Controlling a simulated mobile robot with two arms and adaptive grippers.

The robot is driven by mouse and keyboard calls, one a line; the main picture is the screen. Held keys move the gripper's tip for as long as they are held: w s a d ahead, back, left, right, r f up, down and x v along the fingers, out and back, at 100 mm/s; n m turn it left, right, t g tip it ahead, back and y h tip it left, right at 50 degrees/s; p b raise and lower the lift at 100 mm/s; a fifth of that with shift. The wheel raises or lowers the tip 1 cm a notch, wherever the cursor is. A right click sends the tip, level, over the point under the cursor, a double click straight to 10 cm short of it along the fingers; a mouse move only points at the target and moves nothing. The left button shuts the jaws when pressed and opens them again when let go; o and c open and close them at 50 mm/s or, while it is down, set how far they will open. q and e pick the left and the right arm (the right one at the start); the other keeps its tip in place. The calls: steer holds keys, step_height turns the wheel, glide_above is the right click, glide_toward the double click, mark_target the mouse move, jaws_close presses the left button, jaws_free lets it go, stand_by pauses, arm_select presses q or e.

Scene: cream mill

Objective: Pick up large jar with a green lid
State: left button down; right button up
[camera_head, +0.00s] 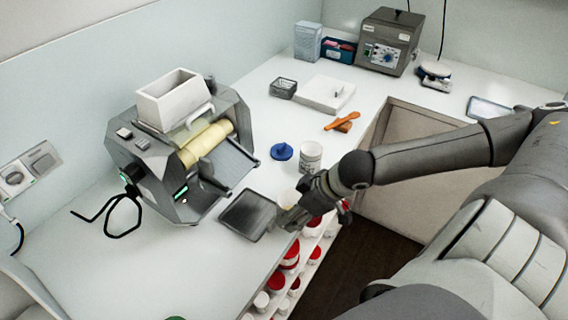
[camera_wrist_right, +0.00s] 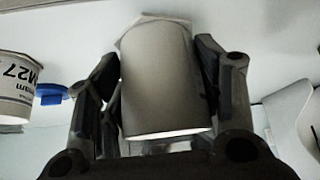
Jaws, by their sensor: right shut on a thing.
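My right gripper (camera_head: 303,207) is at the front edge of the white counter, beside the dark grey plate. In the right wrist view its fingers stand on both sides of a plain pale cylindrical jar (camera_wrist_right: 158,85) and are shut on it. The jar's top shows pale in the head view (camera_head: 288,198), largely hidden by the gripper. I see no green lid on it. A small green round edge (camera_head: 176,318) shows at the bottom of the head view, mostly cut off; I cannot tell whether it is a lid. My left gripper is not in view.
An open labelled jar (camera_head: 310,157) and a blue lid (camera_head: 282,151) are just behind the gripper. The roller mill (camera_head: 185,150) stands left, the dark plate (camera_head: 248,215) before it. Red- and white-lidded jars (camera_head: 290,256) fill shelves below the counter edge.

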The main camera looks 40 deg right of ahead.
steer(key=shift+s+d, duration=0.5)
steer(key=shift+s, duration=0.1)
steer(key=shift+s+d+b, duration=0.2)
steer(key=shift+s+d, duration=0.15)
steer(key=shift+s, duration=0.3)
steer(key=shift+s+d+b, duration=0.15)
steer(key=shift+s+d, duration=0.15)
steer(key=shift+s, duration=0.4)
steer(key=shift+s+d+b, duration=0.2)
steer(key=shift+s+d, duration=0.15)
steer(key=shift+s, duration=0.3)
